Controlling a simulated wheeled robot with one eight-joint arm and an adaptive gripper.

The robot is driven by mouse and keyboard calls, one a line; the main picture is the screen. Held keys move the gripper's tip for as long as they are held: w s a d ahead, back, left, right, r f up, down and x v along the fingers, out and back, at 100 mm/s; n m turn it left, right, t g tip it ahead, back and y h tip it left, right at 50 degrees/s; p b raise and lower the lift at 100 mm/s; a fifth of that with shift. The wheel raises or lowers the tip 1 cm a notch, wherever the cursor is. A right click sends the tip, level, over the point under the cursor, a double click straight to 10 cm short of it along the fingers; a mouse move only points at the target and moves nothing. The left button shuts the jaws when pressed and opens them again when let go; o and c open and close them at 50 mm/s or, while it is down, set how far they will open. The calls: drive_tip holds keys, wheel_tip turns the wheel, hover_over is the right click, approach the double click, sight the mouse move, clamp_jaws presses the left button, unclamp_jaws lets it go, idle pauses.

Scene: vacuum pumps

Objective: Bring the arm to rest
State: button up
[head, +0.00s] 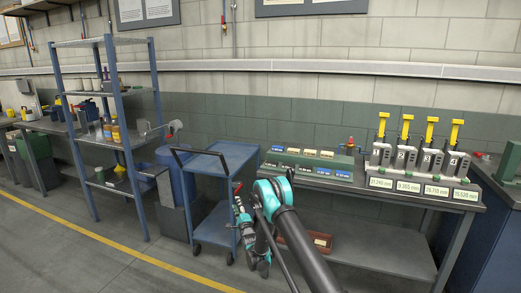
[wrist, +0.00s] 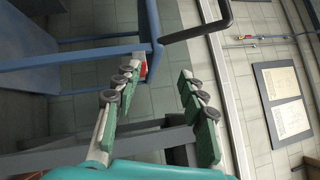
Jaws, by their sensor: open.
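My gripper (wrist: 158,95) is open and empty in the wrist view, with its two green-padded fingers apart and only wall, floor and cart parts showing between and beyond them. In the head view my teal and black arm reaches up from the bottom edge, and my gripper (head: 240,212) is in front of the blue cart (head: 213,160), at its right side. The cart also shows in the wrist view (wrist: 95,55), beyond the fingers. I cannot tell how far the gripper is from the cart.
A workbench (head: 350,182) right of the cart carries a green rack (head: 318,160) and several pumps with yellow handles (head: 405,150) behind number displays. A brown box (head: 318,240) lies on its lower shelf. A blue-framed shelf (head: 110,120) stands left. Open floor lies at front left.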

drive_tip(key=s+d+r+n+g+h, duration=0.2)
drive_tip(key=d+r+n+g+h, duration=0.15)
drive_tip(key=d+r, duration=0.65)
drive_tip(key=s+d+r+n+g+h, duration=0.1)
drive_tip(key=s+d+r+n+g, duration=0.1)
drive_tip(key=s+d+r+n, duration=0.25)
drive_tip(key=s+d+r+n+g, duration=0.1)
drive_tip(key=s+d+r+g, duration=0.15)
drive_tip(key=s+d, duration=0.35)
drive_tip(key=s+d+f+n+g, duration=0.1)
drive_tip(key=s+d+n+g, duration=0.1)
drive_tip(key=s, duration=1.2)
drive_tip(key=s+d+f+n+g+h, duration=0.1)
drive_tip(key=s+d, duration=0.4)
drive_tip(key=s, duration=1)
drive_tip(key=s+d+f+n+g+h, duration=0.1)
drive_tip(key=s+d+f+n+g, duration=0.2)
drive_tip(key=s, duration=1.1)
drive_tip(key=shift+s+d+n+g, duration=0.3)
drive_tip(key=shift+d+n+g, duration=0.25)
drive_tip(key=shift+n, duration=0.45)
drive_tip(key=shift+h, duration=0.25)
